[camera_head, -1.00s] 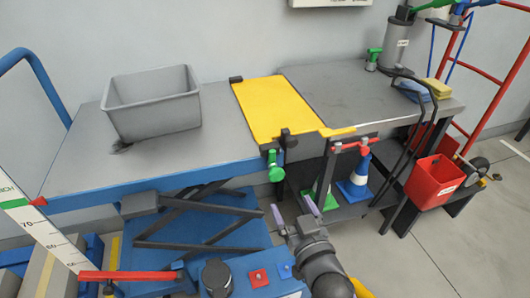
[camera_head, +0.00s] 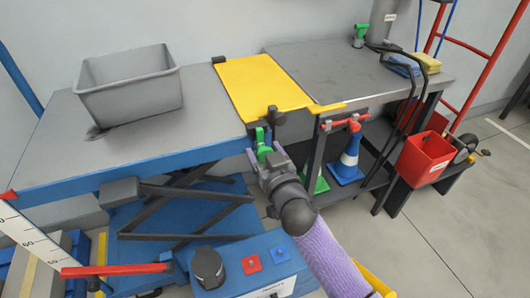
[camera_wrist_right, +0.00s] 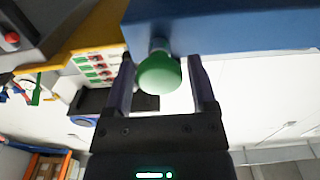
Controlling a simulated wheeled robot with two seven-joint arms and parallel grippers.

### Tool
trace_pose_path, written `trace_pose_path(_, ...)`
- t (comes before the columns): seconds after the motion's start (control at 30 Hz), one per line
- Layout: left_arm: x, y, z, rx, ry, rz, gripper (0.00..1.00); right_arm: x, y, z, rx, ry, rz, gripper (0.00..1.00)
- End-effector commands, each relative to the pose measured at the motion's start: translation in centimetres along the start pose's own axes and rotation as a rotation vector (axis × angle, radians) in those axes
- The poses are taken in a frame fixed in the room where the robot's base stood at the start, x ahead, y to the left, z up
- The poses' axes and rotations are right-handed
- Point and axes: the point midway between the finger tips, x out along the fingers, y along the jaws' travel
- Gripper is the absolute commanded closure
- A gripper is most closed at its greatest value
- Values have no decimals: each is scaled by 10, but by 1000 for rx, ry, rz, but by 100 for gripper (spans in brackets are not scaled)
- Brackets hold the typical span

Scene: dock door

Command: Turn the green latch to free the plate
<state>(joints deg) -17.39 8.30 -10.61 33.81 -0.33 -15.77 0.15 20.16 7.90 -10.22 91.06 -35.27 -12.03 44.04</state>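The green latch (camera_head: 262,137) hangs at the front edge of the lift table, below the near corner of the yellow plate (camera_head: 262,84). The plate lies across the join between the lift table and the grey bench. My right gripper (camera_head: 265,152) is at the latch. In the right wrist view the latch's round green knob (camera_wrist_right: 159,74) sits between the two fingers (camera_wrist_right: 162,82), with a narrow gap on each side. The fingers are open and do not appear to touch it. The latch's base is partly hidden behind the knob. My left gripper is not in view.
A grey bin (camera_head: 130,88) stands on the lift table (camera_head: 60,140). A red handle (camera_head: 344,123) is on the bench side, right of the latch. A control box (camera_head: 245,268) is in front.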

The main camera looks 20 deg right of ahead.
Motion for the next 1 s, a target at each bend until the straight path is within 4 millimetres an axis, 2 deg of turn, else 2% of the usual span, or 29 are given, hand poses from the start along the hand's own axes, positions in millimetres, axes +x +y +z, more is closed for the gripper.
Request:
trace_pose_path(0.03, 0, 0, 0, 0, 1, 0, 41, 0, 0, 0, 0, 0, 0, 40)
trace_pose_path(0.3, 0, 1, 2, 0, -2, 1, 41, 0, 0, 0, 0, 0, 0, 97)
trace_pose_path(0.33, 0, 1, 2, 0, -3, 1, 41, 0, 0, 0, 0, 0, 0, 100)
trace_pose_path(0.67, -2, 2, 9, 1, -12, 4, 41, 0, 0, 0, -55, -1, 1, 100)
trace_pose_path(1.0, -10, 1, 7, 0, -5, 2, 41, 0, -1, 0, -313, -2, 1, 100)
